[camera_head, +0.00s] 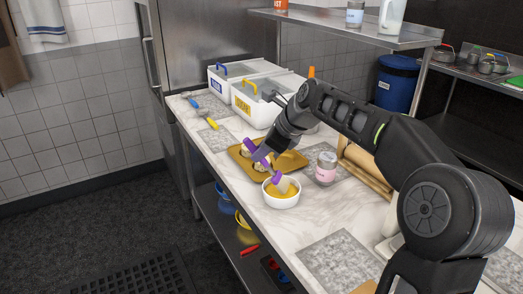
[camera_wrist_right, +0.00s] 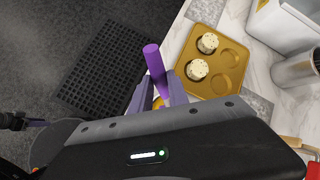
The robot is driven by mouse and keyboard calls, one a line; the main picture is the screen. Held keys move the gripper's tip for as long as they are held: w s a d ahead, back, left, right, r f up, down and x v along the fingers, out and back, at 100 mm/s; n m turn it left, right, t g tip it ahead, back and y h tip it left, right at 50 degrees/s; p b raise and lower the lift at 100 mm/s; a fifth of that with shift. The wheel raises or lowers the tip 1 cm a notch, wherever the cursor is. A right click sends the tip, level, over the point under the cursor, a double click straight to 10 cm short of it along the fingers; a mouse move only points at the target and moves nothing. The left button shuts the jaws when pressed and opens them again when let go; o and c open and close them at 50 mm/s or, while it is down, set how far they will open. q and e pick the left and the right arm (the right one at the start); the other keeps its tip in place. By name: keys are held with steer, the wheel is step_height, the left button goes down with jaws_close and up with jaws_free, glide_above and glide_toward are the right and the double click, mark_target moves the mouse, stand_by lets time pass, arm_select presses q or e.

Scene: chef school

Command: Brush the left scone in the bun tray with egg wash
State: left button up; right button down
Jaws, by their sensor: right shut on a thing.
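My right gripper (camera_head: 265,157) is shut on a brush (camera_head: 276,178) with a purple handle and a pale head. The handle is tilted, and the brush head is at or just above the yellow egg wash in a white bowl (camera_head: 281,202); contact is hard to tell. The golden bun tray (camera_wrist_right: 229,70) lies behind the bowl. It holds two pale speckled scones, one (camera_wrist_right: 208,43) and another (camera_wrist_right: 197,69); its other two hollows look empty. In the head view the gripper partly covers the tray (camera_head: 234,150).
A pink-labelled jar (camera_head: 326,168) stands right of the bowl. White bins (camera_head: 257,105) with blue and yellow handles stand behind the tray. Blue and yellow utensils (camera_head: 199,109) lie at the counter's far left. Bare marble shows in front of the bowl.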

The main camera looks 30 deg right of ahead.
steer(key=shift+f, duration=0.45)
stand_by(0.6)
steer(key=shift+r, duration=0.1)
step_height(320, 180, up, 5)
steer(key=p, duration=0.4)
steer(key=shift+p, duration=0.35)
step_height(320, 180, up, 2)
steer(key=shift+p, duration=1.05)
